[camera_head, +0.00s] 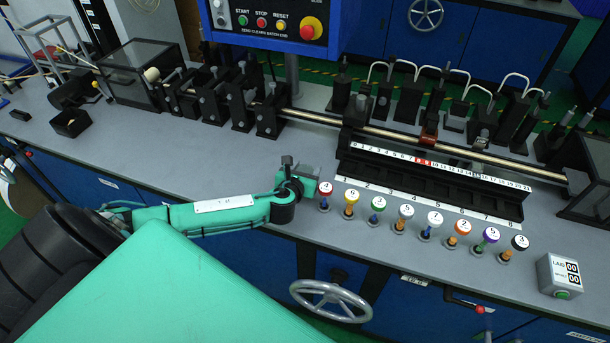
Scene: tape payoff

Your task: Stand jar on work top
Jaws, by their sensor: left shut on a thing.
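No thing in view can be told for sure as the jar. My left gripper (304,187) is over the grey work top (230,165), just left of a row of small pieces with numbered round caps. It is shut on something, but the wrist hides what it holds. Yellow (351,196), green (377,203) and other capped pieces run on to the right. My right gripper is not in view.
Behind the row is a black slotted rack (430,180) with a numbered scale. A metal rod (460,153) and black fixtures run along the back. A counter box (558,276) stands at the right. A handwheel (331,300) sits below the front edge.

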